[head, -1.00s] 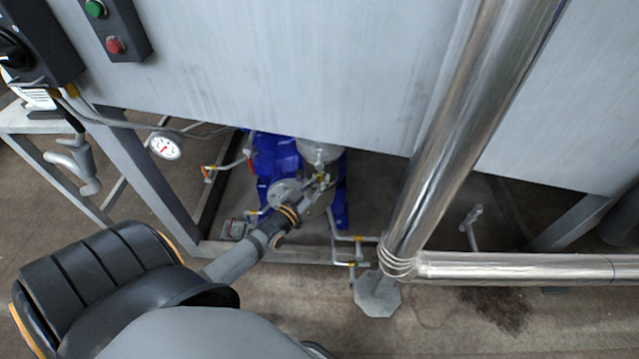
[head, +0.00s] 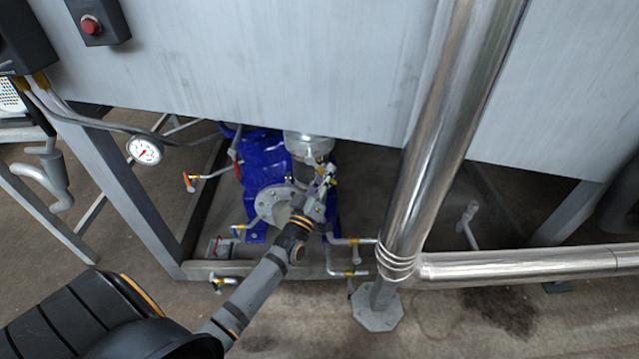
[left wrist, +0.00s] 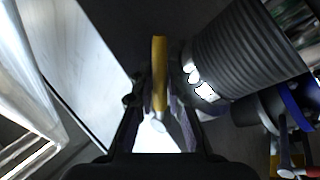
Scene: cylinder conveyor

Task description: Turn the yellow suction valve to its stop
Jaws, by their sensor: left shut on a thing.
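The yellow suction valve handle (left wrist: 159,62) is a narrow upright bar in the left wrist view. Its lower part lies between the two fingers of my left gripper (left wrist: 158,110), which are shut on it. In the head view my left gripper (head: 323,178) reaches in front of the blue pump (head: 262,160), beside its round grey flange (head: 272,204). The handle is too small and too covered there to make out its angle. My right gripper is not in view.
A thick shiny pipe (head: 440,130) rises right of my gripper and joins a horizontal pipe (head: 530,264). A grey tank wall (head: 260,60) hangs above. Small yellow-handled pipes (head: 350,240) sit low nearby. A ribbed dark cylinder (left wrist: 245,50) is close in the left wrist view.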

